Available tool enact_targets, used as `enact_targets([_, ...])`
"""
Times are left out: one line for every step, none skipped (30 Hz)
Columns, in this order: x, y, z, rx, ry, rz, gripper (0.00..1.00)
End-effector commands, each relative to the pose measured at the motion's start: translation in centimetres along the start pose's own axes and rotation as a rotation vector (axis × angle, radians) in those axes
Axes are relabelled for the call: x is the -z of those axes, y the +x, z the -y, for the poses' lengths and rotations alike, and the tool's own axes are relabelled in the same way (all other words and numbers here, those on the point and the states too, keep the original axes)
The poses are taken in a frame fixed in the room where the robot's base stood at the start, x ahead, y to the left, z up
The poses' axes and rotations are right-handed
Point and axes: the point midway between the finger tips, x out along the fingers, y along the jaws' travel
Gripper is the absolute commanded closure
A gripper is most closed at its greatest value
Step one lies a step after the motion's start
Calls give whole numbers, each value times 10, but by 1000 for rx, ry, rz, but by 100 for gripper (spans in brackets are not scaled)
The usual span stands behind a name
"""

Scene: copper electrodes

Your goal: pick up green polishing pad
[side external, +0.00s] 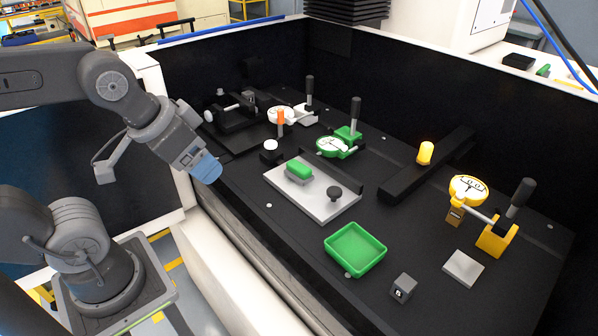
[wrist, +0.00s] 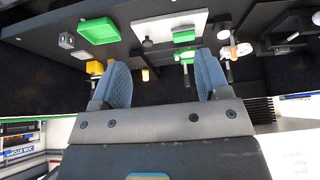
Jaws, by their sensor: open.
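The green polishing pad (side external: 299,169) sits on a grey block on a light metal plate (side external: 328,207) in the middle of the black work surface. In the wrist view the pad (wrist: 184,36) shows at the edge of the plate (wrist: 160,22), beyond my fingers. My gripper (side external: 207,168) is in the air at the left edge of the bench, left of the pad and well apart from it. In the wrist view its two blue fingers (wrist: 161,88) are spread with nothing between them.
A green tray (side external: 356,250) stands in front of the plate, with a small dark cube (side external: 403,287) beside it. A dark knob (side external: 334,192) stands on the plate. Green (side external: 336,146) and yellow (side external: 468,188) dial gauges stand behind and right. Black walls enclose the bench.

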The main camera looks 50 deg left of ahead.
Motion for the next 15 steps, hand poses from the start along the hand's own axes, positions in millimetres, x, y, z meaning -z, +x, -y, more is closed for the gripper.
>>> enact_targets([0, 0, 0, 0, 0, 0, 28])
enact_targets([0, 0, 0, 0, 0, 0, 28])
enact_targets([0, 0, 0, 0, 0, 0, 28])
enact_targets([0, 0, 0, 0, 0, 0, 28])
enact_targets([0, 0, 0, 0, 0, 0, 28])
enact_targets([0, 0, 0, 0, 0, 0, 28])
enact_targets([0, 0, 0, 0, 2, 1, 28])
enact_targets([1, 0, 0, 0, 7, 2, 28])
enact_targets([4, 0, 0, 1, 20, 7, 28])
enact_targets([7, 0, 1, 1, 35, 12, 28])
enact_targets([11, 0, 1, 2, 57, 21, 28])
enact_targets([17, 0, 2, 2, 95, 35, 28])
enact_targets([23, 1, 2, 1, 130, 48, 28])
enact_targets([30, 2, 3, 0, 172, 62, 28])
enact_targets([41, 4, 4, -3, 234, 84, 28])
